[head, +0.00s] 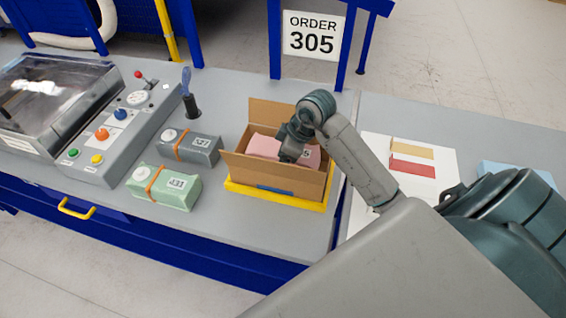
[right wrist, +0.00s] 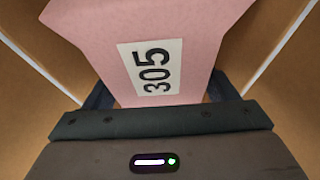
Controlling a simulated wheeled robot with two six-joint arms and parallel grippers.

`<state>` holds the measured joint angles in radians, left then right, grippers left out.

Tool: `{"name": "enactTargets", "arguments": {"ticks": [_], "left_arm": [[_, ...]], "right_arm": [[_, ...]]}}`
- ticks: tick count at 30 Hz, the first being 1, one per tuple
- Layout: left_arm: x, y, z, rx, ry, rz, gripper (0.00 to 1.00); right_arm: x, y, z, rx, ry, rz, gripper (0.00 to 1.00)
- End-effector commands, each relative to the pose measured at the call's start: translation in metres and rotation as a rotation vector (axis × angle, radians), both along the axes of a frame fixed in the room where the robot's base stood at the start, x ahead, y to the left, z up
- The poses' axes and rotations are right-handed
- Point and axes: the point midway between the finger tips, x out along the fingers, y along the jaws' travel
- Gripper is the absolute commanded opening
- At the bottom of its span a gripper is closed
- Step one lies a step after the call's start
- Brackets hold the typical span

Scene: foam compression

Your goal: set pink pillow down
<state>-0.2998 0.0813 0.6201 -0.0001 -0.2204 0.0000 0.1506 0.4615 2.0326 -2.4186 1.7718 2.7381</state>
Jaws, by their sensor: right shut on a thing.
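The pink pillow (head: 264,146) is inside the open cardboard box (head: 276,178) in the head view, partly hidden by my right gripper and the box walls. My right gripper (head: 290,153) reaches down into the box and is shut on the pillow. In the right wrist view the pillow (right wrist: 205,45) lies between the two fingers (right wrist: 160,98), with a white label reading 305 facing the camera. Cardboard walls stand on both sides of it. Whether the pillow touches the box floor is hidden. My left gripper is not in view.
The box sits in a yellow frame (head: 272,199) on the grey table. A grey pillow (head: 190,146) and a green pillow (head: 165,188), both strapped in orange, lie left of it. A control panel (head: 118,130) stands further left. A sign (head: 313,35) reads ORDER 305.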

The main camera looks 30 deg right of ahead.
Motion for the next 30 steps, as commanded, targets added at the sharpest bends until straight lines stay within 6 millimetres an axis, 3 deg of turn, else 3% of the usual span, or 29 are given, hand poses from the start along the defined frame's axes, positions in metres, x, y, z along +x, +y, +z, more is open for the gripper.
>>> {"name": "enactTargets", "arguments": {"ticks": [12, 22, 23, 25, 30], "left_arm": [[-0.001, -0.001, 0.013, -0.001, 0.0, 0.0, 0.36], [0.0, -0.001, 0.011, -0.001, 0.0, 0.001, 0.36], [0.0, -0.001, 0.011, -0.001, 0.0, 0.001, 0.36], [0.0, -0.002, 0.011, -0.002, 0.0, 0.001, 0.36], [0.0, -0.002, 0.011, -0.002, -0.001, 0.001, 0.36]], "right_arm": [[0.0, 0.0, -0.044, 0.001, 0.002, 0.0, 0.58], [0.0, 0.0, -0.048, 0.0, 0.0, 0.0, 0.58], [0.0, 0.0, -0.048, 0.0, 0.0, 0.001, 0.83], [0.0, 0.0, -0.047, 0.0, 0.0, 0.001, 0.97], [0.0, 0.0, -0.047, 0.0, 0.0, 0.001, 1.0]]}}
